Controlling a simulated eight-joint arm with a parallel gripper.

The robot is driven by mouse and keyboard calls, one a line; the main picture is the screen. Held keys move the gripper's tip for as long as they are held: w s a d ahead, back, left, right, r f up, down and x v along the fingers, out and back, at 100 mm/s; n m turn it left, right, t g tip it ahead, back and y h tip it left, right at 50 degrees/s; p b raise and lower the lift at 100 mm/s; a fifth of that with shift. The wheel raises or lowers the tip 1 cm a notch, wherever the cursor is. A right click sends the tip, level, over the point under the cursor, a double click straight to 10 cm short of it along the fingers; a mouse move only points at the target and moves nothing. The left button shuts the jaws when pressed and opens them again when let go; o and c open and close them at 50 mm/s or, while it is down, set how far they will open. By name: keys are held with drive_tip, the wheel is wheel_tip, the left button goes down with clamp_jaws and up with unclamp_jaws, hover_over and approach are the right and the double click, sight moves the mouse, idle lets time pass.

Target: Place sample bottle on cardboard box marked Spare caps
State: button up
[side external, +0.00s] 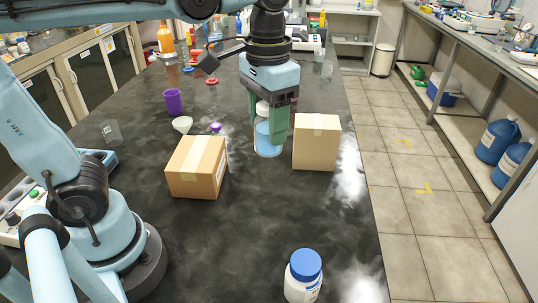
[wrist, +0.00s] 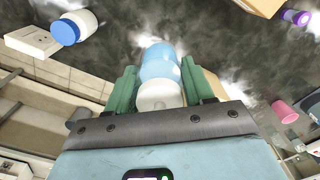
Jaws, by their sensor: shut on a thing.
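My gripper (side external: 269,138) points down, its green fingers closed around a light blue bottle with a white cap (side external: 266,146). The wrist view shows this bottle (wrist: 160,68) between the fingers (wrist: 159,74). Whether its base touches the bench is unclear. One cardboard box (side external: 316,143) stands just right of the bottle; another cardboard box (side external: 197,166) stands to the left and nearer. I cannot read a Spare caps mark on either. A white bottle with a blue cap (side external: 304,276) stands upright at the front, and it also shows in the wrist view (wrist: 76,26).
A purple cup (side external: 173,101), a white funnel (side external: 182,124) and a small purple item (side external: 215,128) stand behind the left box. A clear beaker (side external: 111,132) is farther left.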

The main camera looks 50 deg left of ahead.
drive_tip(key=s+a+r+n, duration=0.2)
drive_tip(key=s+a+n, duration=0.5)
drive_tip(key=a+n, duration=0.1)
hover_over(196, 152)
drive_tip(key=shift+f, duration=5.55)
drive_tip(key=shift+f, duration=0.15)
drive_tip(key=o, duration=1.2)
wheel_tip(196, 152, up, 12)
drive_tip(key=shift+r, duration=0.2)
